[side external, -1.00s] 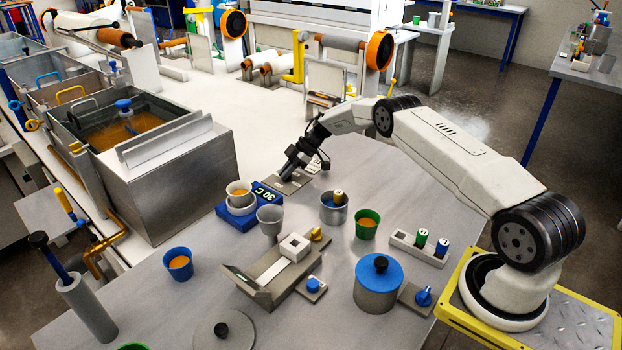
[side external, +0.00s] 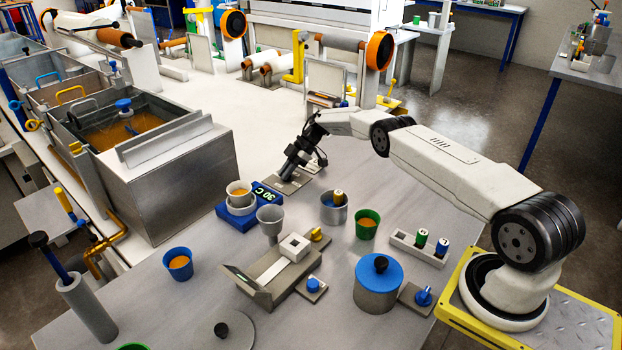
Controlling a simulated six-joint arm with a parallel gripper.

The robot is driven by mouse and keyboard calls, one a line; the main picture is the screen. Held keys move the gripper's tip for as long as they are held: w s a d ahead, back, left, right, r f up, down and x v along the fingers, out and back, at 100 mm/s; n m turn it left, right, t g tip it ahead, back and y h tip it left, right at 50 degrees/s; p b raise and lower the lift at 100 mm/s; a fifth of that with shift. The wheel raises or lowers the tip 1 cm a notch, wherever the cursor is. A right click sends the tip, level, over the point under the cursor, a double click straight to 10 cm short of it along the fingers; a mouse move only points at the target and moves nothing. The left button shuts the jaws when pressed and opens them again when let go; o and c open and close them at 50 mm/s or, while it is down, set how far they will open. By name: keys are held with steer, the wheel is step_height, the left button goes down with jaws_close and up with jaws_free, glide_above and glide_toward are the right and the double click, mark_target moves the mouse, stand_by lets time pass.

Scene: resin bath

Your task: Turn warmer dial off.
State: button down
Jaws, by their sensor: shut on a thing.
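The blue warmer (side external: 240,216) with a lit "30 C" display stands left of centre on the grey table and carries a pale cup (side external: 239,194) of orange liquid. A flat grey plate (side external: 305,176) lies just behind and to the right of it. My gripper (side external: 284,176) reaches down at a slant to this plate and is shut on the warmer dial there. The jaws hide the dial, so its pointer and setting cannot be seen.
A grey funnel-shaped cup (side external: 270,217), a metal pot (side external: 334,211) and a green cup (side external: 367,224) stand in front of my gripper. Two other blue dials (side external: 313,285) (side external: 424,297) sit nearer the front. A metal tank (side external: 170,180) is at left.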

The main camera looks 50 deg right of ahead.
steer(key=shift+s+d+f, duration=0.2)
steer(key=shift+d+f, duration=0.05)
steer(key=shift+f, duration=0.15)
stand_by(0.6)
steer(key=c, duration=0.7)
jaws_free()
steer(key=shift+r, duration=0.1)
steer(key=shift+r, duration=0.1)
steer(key=shift+d+r, duration=0.1)
steer(key=shift+r, duration=0.05)
steer(key=shift+v, duration=2.3)
step_height(320, 180, up, 7)
